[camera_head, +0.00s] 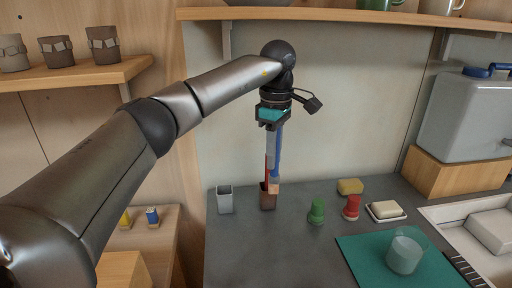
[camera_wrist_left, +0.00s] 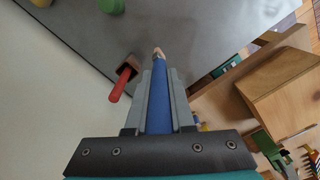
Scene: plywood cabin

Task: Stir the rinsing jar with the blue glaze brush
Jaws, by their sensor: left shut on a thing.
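My left gripper (camera_head: 273,158) points down and is shut on the blue glaze brush (camera_head: 278,152). In the left wrist view the blue brush (camera_wrist_left: 158,108) lies between the two grey fingers (camera_wrist_left: 160,90), pale tip outward. In the head view its tip shows at the rim of a small brown holder (camera_head: 268,200); in the wrist view it appears to the side of that holder (camera_wrist_left: 128,68). A red brush (camera_head: 267,170) stands in the holder. The likely rinsing jar, a translucent cup (camera_head: 404,256), stands on a green mat (camera_head: 366,252) at the right. My right gripper is out of view.
A grey square cup (camera_head: 225,199) stands left of the holder. Green (camera_head: 317,210) and red (camera_head: 352,207) small pieces, a yellow sponge (camera_head: 350,186) and a soap dish (camera_head: 386,211) lie between holder and mat. A basin (camera_head: 460,213) is at the right. The front counter is clear.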

